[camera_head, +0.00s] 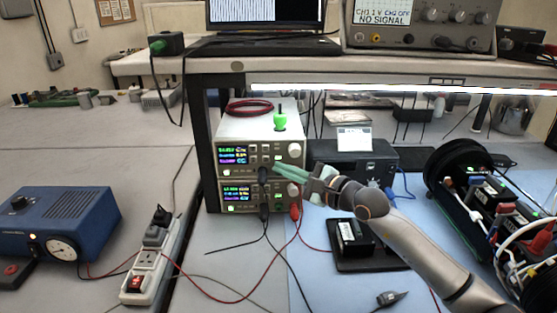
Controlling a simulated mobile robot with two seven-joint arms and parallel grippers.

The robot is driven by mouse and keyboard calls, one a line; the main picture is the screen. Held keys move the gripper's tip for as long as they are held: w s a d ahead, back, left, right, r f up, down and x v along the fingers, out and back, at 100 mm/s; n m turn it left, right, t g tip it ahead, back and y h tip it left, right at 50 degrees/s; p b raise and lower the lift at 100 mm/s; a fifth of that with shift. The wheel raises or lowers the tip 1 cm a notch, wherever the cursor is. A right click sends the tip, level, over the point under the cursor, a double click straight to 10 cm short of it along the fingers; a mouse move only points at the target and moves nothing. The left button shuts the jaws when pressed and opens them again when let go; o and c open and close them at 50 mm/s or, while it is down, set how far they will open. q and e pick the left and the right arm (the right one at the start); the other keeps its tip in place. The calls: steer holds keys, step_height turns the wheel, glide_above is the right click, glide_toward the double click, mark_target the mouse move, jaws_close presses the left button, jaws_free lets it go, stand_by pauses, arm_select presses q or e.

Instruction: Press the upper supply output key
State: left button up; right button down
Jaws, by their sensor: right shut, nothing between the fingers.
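Two bench supplies are stacked under the shelf. The upper supply (232,131) has a lit display, small keys and a round knob on its front. The lower supply (236,205) has a similar lit panel and leads plugged in. The upper output key is too small to tell apart, and my gripper covers part of the panel. My right gripper (276,166) is shut and empty, its green fingertips in front of the lower right part of the upper supply's face. I cannot tell whether they touch it. My left gripper is not in view.
Red and black leads (235,301) hang from the lower supply across the table. A power strip (149,262) and a blue box (62,222) stand at left. A black tray (372,262) lies below my right arm, and a cable reel (457,165) stands at right.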

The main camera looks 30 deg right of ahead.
stand_by(0.5)
steer(key=shift+w+d+b, duration=0.2)
steer(key=shift+w+b, duration=0.2)
steer(key=shift+w+d+b, duration=0.15)
steer(key=shift+w+b, duration=0.15)
stand_by(0.6)
steer(key=shift+s+a+p, duration=0.3)
steer(key=shift+s+p, duration=0.05)
steer(key=shift+s, duration=0.35)
steer(key=s, duration=0.1)
steer(key=s+a+p, duration=0.1)
steer(key=s, duration=0.1)
steer(key=s+a, duration=0.1)
steer(key=shift+s+a+p, duration=0.1)
steer(key=shift+s+p, duration=0.2)
steer(key=shift+p, duration=0.1)
